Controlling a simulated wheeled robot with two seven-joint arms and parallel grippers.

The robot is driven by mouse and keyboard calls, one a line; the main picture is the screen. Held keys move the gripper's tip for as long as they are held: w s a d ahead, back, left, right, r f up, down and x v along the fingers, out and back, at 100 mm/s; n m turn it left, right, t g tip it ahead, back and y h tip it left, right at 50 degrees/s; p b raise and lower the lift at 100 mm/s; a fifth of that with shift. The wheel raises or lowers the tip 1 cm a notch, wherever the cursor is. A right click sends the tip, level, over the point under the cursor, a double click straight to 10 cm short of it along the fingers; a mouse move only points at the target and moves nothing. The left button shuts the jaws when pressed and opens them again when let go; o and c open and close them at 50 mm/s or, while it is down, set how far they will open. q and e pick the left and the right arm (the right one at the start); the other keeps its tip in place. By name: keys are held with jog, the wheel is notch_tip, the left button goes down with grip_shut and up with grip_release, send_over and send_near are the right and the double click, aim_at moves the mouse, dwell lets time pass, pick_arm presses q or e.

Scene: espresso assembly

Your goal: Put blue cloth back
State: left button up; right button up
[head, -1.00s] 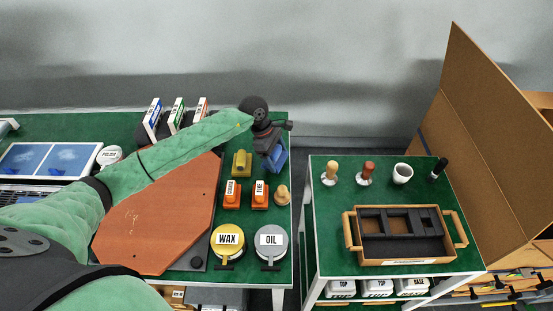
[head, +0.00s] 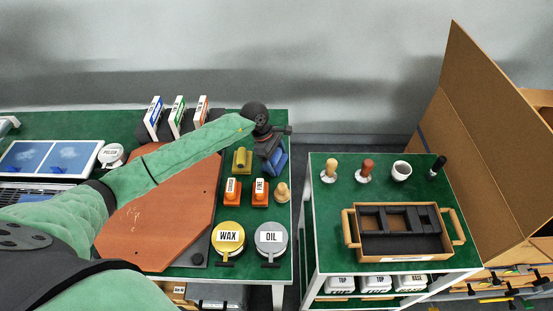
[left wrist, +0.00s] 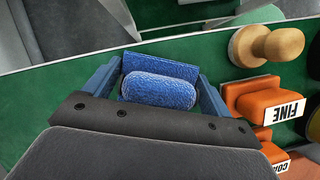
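The blue cloth (head: 281,164) is a folded, textured blue pad near the right edge of the left green table. In the left wrist view it shows as a rounded roll (left wrist: 158,91) in front of a flat blue slab. My left gripper (head: 272,155) is right over it, pointing down. Its blue fingers (left wrist: 160,82) stand wide apart, one on each side of the cloth, with a narrow strip of green showing beside it. The cloth appears to rest on the green surface. My right gripper is not in view.
A yellow pad (head: 242,160) is just left of the blue cloth. The orange FINE block (head: 260,194), the COARSE block (head: 231,190) and a wooden tamper-like knob (head: 282,192) are close in front. WAX (head: 228,238) and OIL (head: 271,238) tins stand nearer. A gap separates the right table (head: 325,240).

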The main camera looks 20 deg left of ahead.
pick_arm(q)
jog(key=shift+o, duration=1.1)
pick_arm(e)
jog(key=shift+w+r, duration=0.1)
pick_arm(q)
jog(key=shift+r, duration=0.1)
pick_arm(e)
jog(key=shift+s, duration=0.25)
pick_arm(q)
jog(key=shift+r, duration=0.1)
jog(key=shift+a+r, duration=0.1)
jog(key=shift+a, duration=0.05)
jog(key=shift+a+r, duration=0.15)
jog(key=shift+r, duration=0.2)
jog(key=shift+a+r+b, duration=0.1)
jog(key=shift+r+b, duration=0.2)
jog(key=b+v, duration=0.3)
jog(key=v, duration=0.7)
jog(key=shift+r, duration=0.15)
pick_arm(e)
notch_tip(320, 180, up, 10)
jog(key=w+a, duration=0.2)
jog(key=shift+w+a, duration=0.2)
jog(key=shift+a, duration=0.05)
